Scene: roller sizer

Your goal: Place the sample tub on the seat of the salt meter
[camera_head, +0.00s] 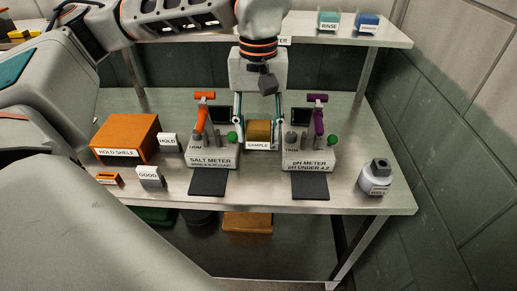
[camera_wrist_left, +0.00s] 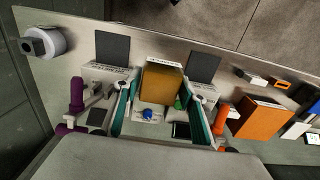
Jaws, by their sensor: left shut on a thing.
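The mustard-brown sample tub (camera_head: 258,132) is between the two meters, above a white SAMPLE label. My left gripper (camera_head: 259,122) comes down from above, its teal fingers on either side of the tub, shut on it. The left wrist view shows the tub (camera_wrist_left: 161,84) between the fingers (camera_wrist_left: 158,108). I cannot tell whether the tub touches the table. The salt meter (camera_head: 212,160), with an orange lever and green knob, stands just left of the tub. A black pad (camera_head: 208,183) lies in front of it; its seat is hard to make out. My right gripper is not in view.
The pH meter (camera_head: 308,160) with a purple lever stands close on the right. An orange hold shelf (camera_head: 126,138), HOLD (camera_head: 168,142) and GOOD (camera_head: 150,177) blocks are at left. A grey-white jar (camera_head: 375,178) stands at the right edge. A rear shelf (camera_head: 300,30) overhangs the back.

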